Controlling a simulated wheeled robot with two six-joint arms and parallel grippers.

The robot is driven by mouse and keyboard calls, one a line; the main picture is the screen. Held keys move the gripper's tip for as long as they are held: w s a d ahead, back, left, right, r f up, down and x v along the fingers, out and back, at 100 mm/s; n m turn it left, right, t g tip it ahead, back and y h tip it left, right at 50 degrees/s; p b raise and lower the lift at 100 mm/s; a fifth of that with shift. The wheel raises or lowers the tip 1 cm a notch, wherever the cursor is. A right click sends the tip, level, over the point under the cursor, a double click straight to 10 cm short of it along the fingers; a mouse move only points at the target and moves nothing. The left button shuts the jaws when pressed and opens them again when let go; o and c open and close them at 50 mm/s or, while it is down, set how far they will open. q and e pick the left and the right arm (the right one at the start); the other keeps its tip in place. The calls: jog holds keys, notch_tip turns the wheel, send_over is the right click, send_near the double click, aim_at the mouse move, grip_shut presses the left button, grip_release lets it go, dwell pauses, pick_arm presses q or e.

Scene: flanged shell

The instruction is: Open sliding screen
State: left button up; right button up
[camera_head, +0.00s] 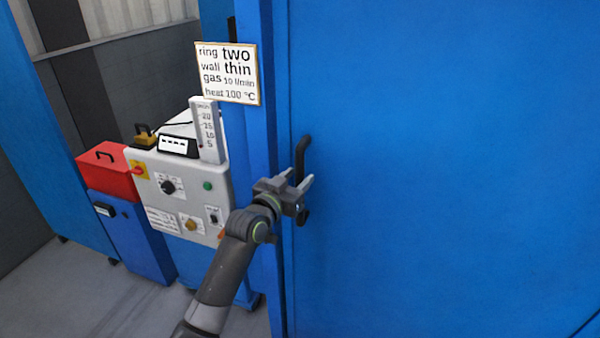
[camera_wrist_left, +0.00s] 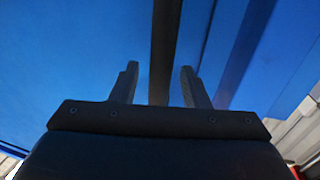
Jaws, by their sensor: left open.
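The sliding screen (camera_head: 430,150) is a large plain blue panel filling the right of the head view. A dark vertical bar handle (camera_head: 301,158) stands at its left edge. My left gripper (camera_head: 299,184) is open at the handle, with its fingers on either side of the bar as seen in the head view. In the left wrist view the open fingers (camera_wrist_left: 158,85) show with the dark handle bar (camera_wrist_left: 165,45) running between them. I cannot tell whether either finger touches the bar. My right gripper is not in view.
A white control box (camera_head: 180,190) with knobs stands left of the screen, beside a red case (camera_head: 103,165) on a blue cabinet (camera_head: 135,235). A sign (camera_head: 228,73) hangs on the blue post (camera_head: 262,130). Grey floor (camera_head: 80,300) shows at lower left.

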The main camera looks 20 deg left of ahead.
pick_arm(q)
jog(key=shift+x, duration=0.85)
jog(key=shift+c, duration=0.4)
grip_shut()
